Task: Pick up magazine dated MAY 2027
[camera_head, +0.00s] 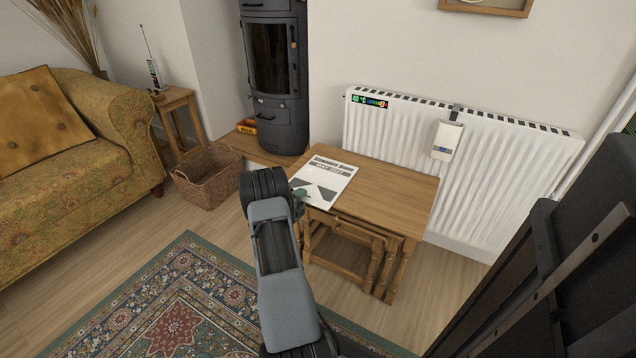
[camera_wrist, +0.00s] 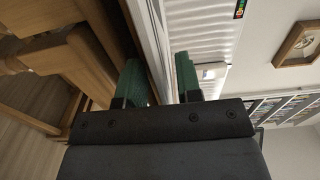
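The magazine (camera_head: 325,179), white with a grey and black cover, reads MAY 2027. It lies flat on the wooden table (camera_head: 395,192), at the tabletop's left side. My gripper (camera_head: 300,194) is at the magazine's near left edge, partly covering that corner. In the wrist view my gripper (camera_wrist: 160,82) shows two green fingers spread apart, one on each side of the tabletop plane. The magazine shows there as a thin pale strip (camera_wrist: 151,30) in line with the gap. I cannot tell whether a finger touches it.
Smaller nested tables (camera_head: 345,252) stand under the tabletop. A white radiator (camera_head: 490,175) is behind it, and a dark stove (camera_head: 275,85) stands behind left. A wicker basket (camera_head: 207,178) and a sofa (camera_head: 75,160) are to the left. A patterned rug (camera_head: 170,310) covers the floor in front.

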